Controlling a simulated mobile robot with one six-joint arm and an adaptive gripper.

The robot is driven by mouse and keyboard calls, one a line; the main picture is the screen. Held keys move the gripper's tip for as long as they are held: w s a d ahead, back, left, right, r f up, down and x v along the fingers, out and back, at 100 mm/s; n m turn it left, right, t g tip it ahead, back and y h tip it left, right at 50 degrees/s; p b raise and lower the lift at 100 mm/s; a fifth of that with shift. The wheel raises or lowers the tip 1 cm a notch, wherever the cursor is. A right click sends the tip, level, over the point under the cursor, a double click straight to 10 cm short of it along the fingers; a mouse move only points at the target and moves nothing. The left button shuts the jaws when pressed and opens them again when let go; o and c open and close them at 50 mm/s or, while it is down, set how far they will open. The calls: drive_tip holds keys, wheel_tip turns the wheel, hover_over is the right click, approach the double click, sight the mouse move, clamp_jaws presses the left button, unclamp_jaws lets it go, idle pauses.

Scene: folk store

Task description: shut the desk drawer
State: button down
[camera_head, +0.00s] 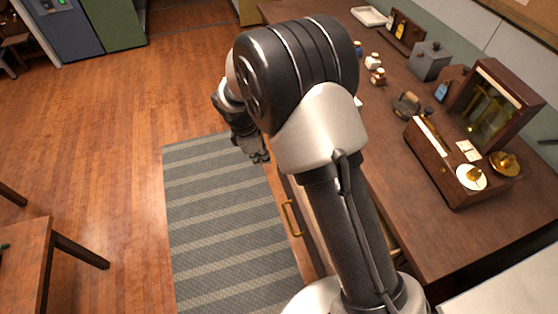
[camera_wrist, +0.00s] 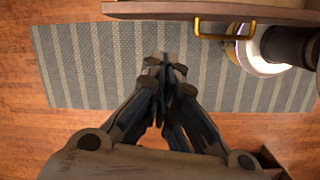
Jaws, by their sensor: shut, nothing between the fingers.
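The desk (camera_head: 455,228) is dark wood and fills the right of the head view. Its drawer front (camera_head: 277,190), with a brass handle (camera_head: 292,218), stands out from the desk over the rug, so the drawer is open. My arm hides much of the drawer and the desk's near edge. In the wrist view the drawer front (camera_wrist: 150,10) crosses the top, with its brass handle (camera_wrist: 222,36) at the upper right. My gripper (camera_head: 260,157) is shut and empty, apart from the drawer, near its far end. It also shows in the wrist view (camera_wrist: 166,68).
A grey striped rug (camera_head: 215,220) lies on the wooden floor before the desk. Small bottles (camera_head: 376,76), a wooden case (camera_head: 455,165) and a grey box (camera_head: 429,60) stand on the desk. A wooden table (camera_head: 35,250) is at lower left. The floor between is clear.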

drive_tip(key=d+f+n+b, duration=0.1)
drive_tip(key=d+f+b, duration=0.1)
drive_tip(key=f, duration=0.6)
drive_tip(key=w+d+f+n+b, duration=0.1)
drive_tip(key=d+f+b, duration=0.1)
drive_tip(key=f, duration=0.7)
drive_tip(key=shift+w+f+n, duration=0.25)
drive_tip(key=shift+f+n, duration=0.05)
drive_tip(key=shift+d, duration=0.1)
